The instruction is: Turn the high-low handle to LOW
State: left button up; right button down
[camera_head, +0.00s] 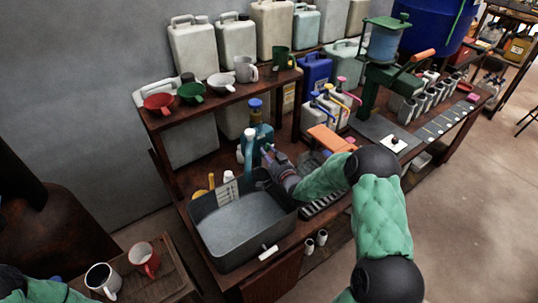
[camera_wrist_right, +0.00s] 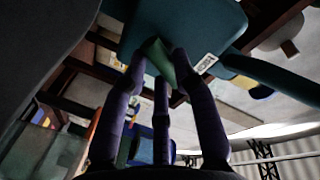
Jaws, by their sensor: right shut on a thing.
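My right gripper (camera_head: 268,157) reaches in over the back right corner of the grey basin (camera_head: 215,232), beside a teal jug (camera_head: 262,133) with a blue cap. In the right wrist view, its dark fingers (camera_wrist_right: 160,62) are shut on a small green piece (camera_wrist_right: 157,56) close against a teal body (camera_wrist_right: 190,25). I cannot tell whether this piece is the high-low handle; no HIGH or LOW marking is readable. An orange lever (camera_head: 423,55) sticks out from the green stand (camera_head: 372,88). My left gripper is out of view; only part of its arm shows at bottom left.
A shelf above the bench carries red, green and white funnels (camera_head: 220,83) and mugs. White and blue canisters stand behind. Steel cups (camera_head: 408,108) line the bench at right. Two mugs (camera_head: 143,258) stand at lower left.

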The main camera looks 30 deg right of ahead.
jog(key=m+y+p, duration=0.1)
jog(key=m, duration=0.2)
jog(key=m+p, duration=0.1)
jog(key=m, duration=0.2)
jog(key=m+g+y+p, duration=0.1)
jog(key=m, duration=0.2)
jog(key=shift+r+m+y+p, duration=0.1)
jog(key=shift+m+y+p, duration=0.2)
jog(key=shift+m+p, duration=0.1)
dwell(0.5)
jog(key=c, duration=1)
grip_release()
jog(key=shift+o, duration=0.2)
jog(key=shift+s, duration=0.1)
jog(key=a+v, duration=0.1)
jog(key=v, duration=1)
jog(key=shift+s+d, duration=0.4)
jog(key=shift+d, duration=0.15)
